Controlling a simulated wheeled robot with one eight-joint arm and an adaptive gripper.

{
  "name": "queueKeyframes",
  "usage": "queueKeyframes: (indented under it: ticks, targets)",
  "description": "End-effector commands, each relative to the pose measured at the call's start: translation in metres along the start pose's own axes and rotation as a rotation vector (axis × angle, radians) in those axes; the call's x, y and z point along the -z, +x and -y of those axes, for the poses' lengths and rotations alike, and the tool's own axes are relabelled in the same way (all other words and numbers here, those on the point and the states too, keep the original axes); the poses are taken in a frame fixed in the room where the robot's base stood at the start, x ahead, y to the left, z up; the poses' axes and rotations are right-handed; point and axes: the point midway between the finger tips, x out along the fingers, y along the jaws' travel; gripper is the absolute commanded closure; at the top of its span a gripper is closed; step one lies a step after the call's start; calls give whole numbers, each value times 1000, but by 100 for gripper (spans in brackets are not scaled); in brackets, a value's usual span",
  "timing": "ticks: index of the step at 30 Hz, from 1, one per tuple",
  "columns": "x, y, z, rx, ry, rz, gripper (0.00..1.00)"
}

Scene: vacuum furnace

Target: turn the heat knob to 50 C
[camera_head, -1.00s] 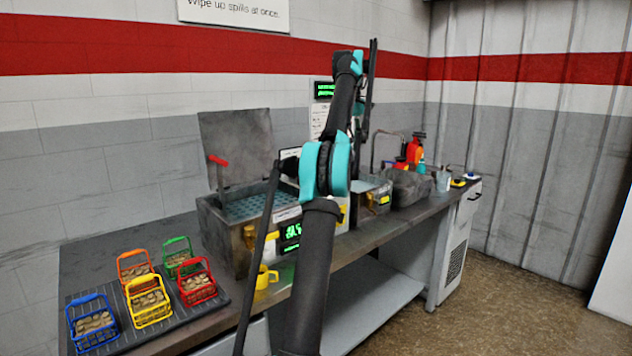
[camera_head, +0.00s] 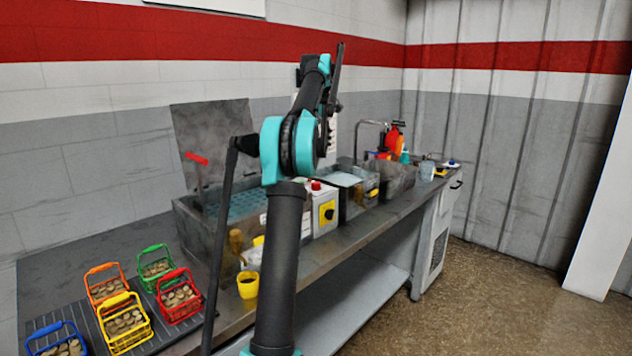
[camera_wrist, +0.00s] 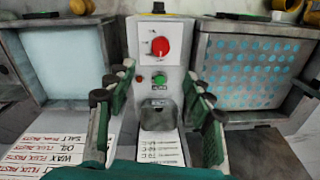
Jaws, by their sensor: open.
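The wrist view shows a grey control box with a red round knob (camera_wrist: 160,46) on a white dial plate. The dial marks are too small to read. A green button (camera_wrist: 159,78) sits below the knob. My gripper (camera_wrist: 158,88) is open and empty, its two fingers spread on either side of the box front, apart from the knob. In the head view, a light box (camera_head: 321,210) with a yellow panel and a red top button stands between two tanks. My arm hides part of the bench there, and the fingertips are not clear.
A tank with an open lid (camera_head: 215,140) stands left of the box, and a water tank (camera_head: 350,180) stands right of it. A yellow cup (camera_head: 247,285) is near the front edge. Several coloured baskets (camera_head: 125,322) fill the left end. The floor at right is clear.

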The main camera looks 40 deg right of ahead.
Motion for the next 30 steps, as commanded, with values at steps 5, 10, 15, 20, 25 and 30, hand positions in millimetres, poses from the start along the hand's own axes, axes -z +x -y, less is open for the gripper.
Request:
queueKeyframes:
  ticks: [5,10,15,20,25,30]
  targets:
    - [0,28,0,0,0,0,48]
    - [0,57,0,0,0,0,48]
    - [0,87,0,0,0,0,48]
    - [0,110,0,0,0,0,48]
    - [0,124,0,0,0,0,48]
    - [0,127,0,0,0,0,48]
